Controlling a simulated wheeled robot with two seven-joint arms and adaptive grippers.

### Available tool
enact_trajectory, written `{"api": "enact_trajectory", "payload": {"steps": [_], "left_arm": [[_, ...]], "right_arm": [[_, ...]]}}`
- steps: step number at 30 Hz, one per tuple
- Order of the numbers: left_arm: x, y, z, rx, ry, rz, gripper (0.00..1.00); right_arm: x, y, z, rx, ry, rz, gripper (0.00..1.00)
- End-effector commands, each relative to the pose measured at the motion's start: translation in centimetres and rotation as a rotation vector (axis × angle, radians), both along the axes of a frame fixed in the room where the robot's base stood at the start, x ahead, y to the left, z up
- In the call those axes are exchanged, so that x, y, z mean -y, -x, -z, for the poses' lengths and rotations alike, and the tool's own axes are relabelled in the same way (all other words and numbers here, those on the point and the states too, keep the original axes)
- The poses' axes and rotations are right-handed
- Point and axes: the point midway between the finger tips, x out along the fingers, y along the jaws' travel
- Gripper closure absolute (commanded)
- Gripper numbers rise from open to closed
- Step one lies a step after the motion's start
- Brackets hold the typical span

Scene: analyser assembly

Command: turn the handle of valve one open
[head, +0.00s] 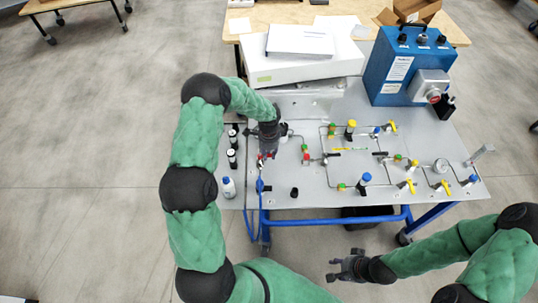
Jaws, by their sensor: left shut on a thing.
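My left gripper (266,157) points down at the left part of the grey panel table. It is shut on a small valve handle, which it mostly hides. Small red parts (261,158) show at its fingertips, so how far the handle is turned cannot be told. A blue-topped fitting (260,186) with a hose stands just below it. No label marks valve one in this view. My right gripper (333,269) is held low in front of the table, away from the panel, with its fingers apart and empty.
The panel (310,205) carries thin tubing, several valves with yellow, blue and red parts, and a gauge (440,165). A blue analyser box (408,68) stands at the back right. A white box (300,68) lies behind. Small bottles (229,187) stand left of the gripper.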

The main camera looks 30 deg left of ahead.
Motion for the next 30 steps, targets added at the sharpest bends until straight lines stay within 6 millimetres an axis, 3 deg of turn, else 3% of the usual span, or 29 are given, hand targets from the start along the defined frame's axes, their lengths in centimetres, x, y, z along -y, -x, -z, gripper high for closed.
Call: {"api": "enact_trajectory", "payload": {"steps": [12, 30], "left_arm": [[-1.0, -1.1, 0.2, 0.002, -0.002, -0.364, 1.00], [-3.0, -2.0, 0.1, 0.002, -0.001, -0.935, 1.00]], "right_arm": [[0.0, 0.0, 3.0, 0.000, 0.000, 0.000, 0.60], [0.0, 0.0, 6.0, 0.000, 0.000, 0.000, 0.60]]}}
